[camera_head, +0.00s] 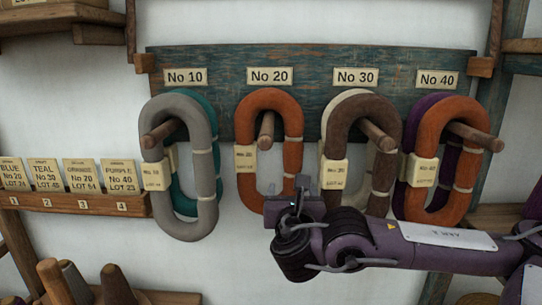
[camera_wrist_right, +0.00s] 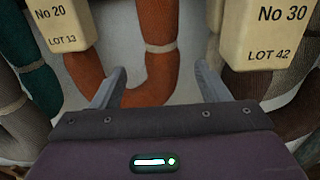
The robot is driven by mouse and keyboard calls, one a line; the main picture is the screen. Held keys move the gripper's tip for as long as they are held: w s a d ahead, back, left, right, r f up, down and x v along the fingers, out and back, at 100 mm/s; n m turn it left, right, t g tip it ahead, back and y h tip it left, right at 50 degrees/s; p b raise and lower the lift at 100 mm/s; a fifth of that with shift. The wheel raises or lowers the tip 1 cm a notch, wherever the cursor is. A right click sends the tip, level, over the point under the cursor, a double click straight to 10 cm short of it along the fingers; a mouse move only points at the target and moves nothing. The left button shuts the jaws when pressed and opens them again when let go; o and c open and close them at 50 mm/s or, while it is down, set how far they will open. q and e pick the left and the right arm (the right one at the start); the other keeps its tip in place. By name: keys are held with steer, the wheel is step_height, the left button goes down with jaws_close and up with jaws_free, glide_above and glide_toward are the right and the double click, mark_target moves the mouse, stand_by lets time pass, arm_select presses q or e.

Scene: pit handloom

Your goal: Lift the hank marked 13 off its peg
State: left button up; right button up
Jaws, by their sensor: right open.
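The orange hank (camera_head: 245,180) hangs on the wooden peg (camera_head: 266,130) under the No 20 plate. Its cream tag (camera_wrist_right: 60,22) reads No 20, LOT 13 in the right wrist view. My right gripper (camera_head: 300,187) is open at the hank's lower right. In the right wrist view, the hank's lower bend (camera_wrist_right: 148,92) shows between and beyond the open fingers (camera_wrist_right: 160,72). I cannot tell whether they touch it. My left gripper is not in view.
A brown hank (camera_head: 340,125) with a LOT 42 tag (camera_wrist_right: 265,30) hangs close on the right, with a cream one behind. Grey (camera_head: 205,165) and teal hanks hang left, orange (camera_head: 440,120) and purple ones far right. A card rail (camera_head: 75,203) is at left.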

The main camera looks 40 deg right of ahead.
mark_target(292, 184)
steer(key=shift+w+d+r, duration=0.1)
steer(key=shift+w+r, duration=0.15)
steer(key=shift+r, duration=0.3)
steer(key=shift+b+x, duration=0.35)
steer(key=shift+x, duration=0.5)
steer(key=shift+w+d+f+b, duration=0.2)
steer(key=shift+w+d+b, duration=0.1)
steer(key=shift+w+d, duration=0.25)
steer(key=shift+w+d+f+b, duration=0.25)
steer(key=shift+w+d+b, duration=0.05)
steer(key=shift+w+d, duration=0.2)
steer(key=shift+w+d+r, duration=0.35)
steer(key=shift+w+d, duration=0.5)
steer(key=shift+d, duration=0.05)
steer(key=shift+w, duration=0.15)
steer(key=shift+d+f, duration=0.1)
steer(key=shift+c, duration=1)
steer(key=c, duration=0.5)
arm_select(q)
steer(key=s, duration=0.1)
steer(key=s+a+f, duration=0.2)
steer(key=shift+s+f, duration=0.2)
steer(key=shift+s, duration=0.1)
arm_select(e)
steer(key=c, duration=0.5)
